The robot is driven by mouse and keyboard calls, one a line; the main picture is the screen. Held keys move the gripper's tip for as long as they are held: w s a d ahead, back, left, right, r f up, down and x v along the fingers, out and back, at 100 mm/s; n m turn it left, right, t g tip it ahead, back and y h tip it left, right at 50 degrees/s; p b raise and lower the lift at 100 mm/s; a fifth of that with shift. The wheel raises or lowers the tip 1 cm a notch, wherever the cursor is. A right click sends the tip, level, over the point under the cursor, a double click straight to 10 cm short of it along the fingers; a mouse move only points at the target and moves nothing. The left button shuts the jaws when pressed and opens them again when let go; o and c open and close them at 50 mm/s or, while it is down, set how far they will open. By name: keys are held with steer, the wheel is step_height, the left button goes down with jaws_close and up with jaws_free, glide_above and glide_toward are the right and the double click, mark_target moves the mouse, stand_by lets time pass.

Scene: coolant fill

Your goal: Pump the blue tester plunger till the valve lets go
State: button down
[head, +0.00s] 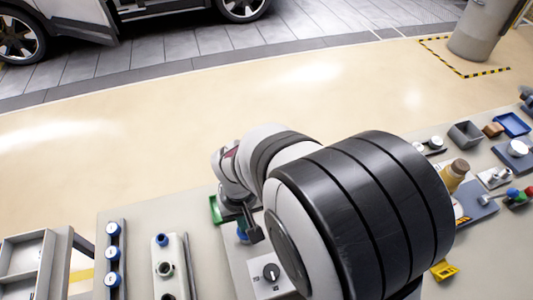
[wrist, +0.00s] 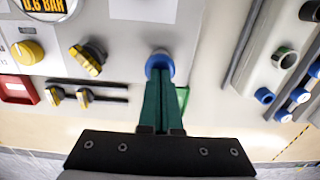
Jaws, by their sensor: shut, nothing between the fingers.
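The blue tester plunger (wrist: 158,61) shows as a round blue cap on the pale panel, at the tips of my gripper. In the head view a bit of blue (head: 242,235) shows under my gripper (head: 250,222), mostly hidden by it. My gripper's green fingers (wrist: 160,82) are shut together with nothing between them and point at the cap. Their tips overlap its near edge in the wrist view; I cannot tell whether they press on it. The display (wrist: 46,6) reads about 0.6 BAR, cut off at the top. I cannot make out the valve.
Yellow knobs (wrist: 88,62) and a red-framed block (wrist: 17,89) lie left of the plunger in the wrist view. A grey block with ports (head: 172,268) and a rail of blue-capped parts (head: 114,250) stand left in the head view. My arm hides much of the bench.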

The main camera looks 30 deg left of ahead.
step_height(320, 180, up, 14)
stand_by(0.3)
stand_by(1.4)
step_height(320, 180, up, 3)
steer(key=shift+f, duration=0.2)
step_height(320, 180, down, 14)
steer(key=shift+f, duration=0.1)
stand_by(0.4)
steer(key=shift+f, duration=1.4)
